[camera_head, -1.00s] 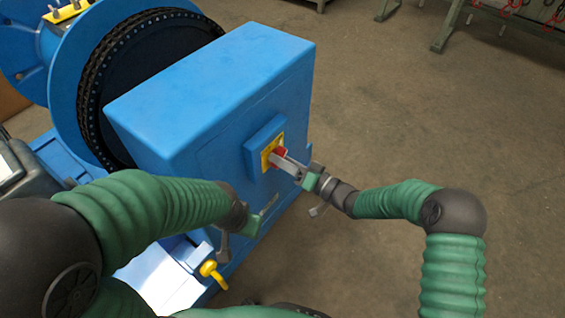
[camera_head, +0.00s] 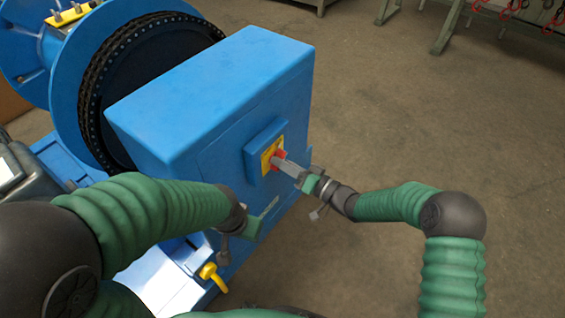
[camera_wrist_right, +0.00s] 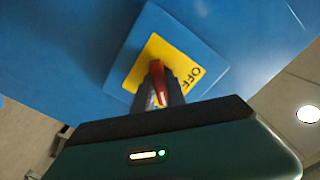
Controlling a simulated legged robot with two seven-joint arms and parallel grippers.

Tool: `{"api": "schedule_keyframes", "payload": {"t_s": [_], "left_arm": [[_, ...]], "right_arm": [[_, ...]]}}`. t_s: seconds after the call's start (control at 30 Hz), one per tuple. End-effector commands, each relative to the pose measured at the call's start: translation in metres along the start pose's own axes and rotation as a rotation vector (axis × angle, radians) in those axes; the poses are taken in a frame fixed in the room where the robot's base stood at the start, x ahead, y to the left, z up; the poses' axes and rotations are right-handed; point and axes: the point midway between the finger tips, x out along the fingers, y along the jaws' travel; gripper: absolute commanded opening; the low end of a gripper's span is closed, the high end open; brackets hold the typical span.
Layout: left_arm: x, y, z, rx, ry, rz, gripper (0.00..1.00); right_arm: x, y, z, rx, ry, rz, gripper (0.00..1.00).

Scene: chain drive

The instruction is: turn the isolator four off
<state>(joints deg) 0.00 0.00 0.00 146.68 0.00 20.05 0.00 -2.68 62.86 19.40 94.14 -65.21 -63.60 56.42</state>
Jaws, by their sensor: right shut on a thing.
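The isolator is a red handle (camera_head: 279,155) on a yellow plate (camera_head: 267,157), set on a blue box on the side of the blue housing. My right gripper (camera_head: 285,164) reaches it from the right and is shut on the red handle. In the right wrist view the red handle (camera_wrist_right: 157,75) sits between the fingers, and the yellow plate (camera_wrist_right: 150,58) shows the word OFF at its right. No number on the isolator is readable. My left gripper (camera_head: 262,218) is low in front of the housing, away from the handle; its fingers are too unclear to judge.
The blue housing (camera_head: 210,90) stands beside a large blue wheel with a dark chain (camera_head: 92,85). A yellow hooked part (camera_head: 212,274) is low at the front. The floor to the right is clear, with green bench legs (camera_head: 447,30) at the back.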

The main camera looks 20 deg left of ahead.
Motion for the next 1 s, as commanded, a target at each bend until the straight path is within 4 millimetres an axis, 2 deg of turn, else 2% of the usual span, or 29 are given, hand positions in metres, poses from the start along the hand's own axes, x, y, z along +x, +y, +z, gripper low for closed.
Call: {"api": "schedule_keyframes", "payload": {"t_s": [0.37,1.0], "left_arm": [[-0.0033,0.0000,-0.0008,0.000,0.000,0.000,0.36],[-0.0001,0.0000,-0.0001,0.000,0.000,0.000,0.36]], "right_arm": [[-0.0010,0.0026,0.0008,-0.239,-0.003,0.006,0.00],[-0.0012,0.0044,0.0012,-0.848,-0.005,0.006,0.00]]}}
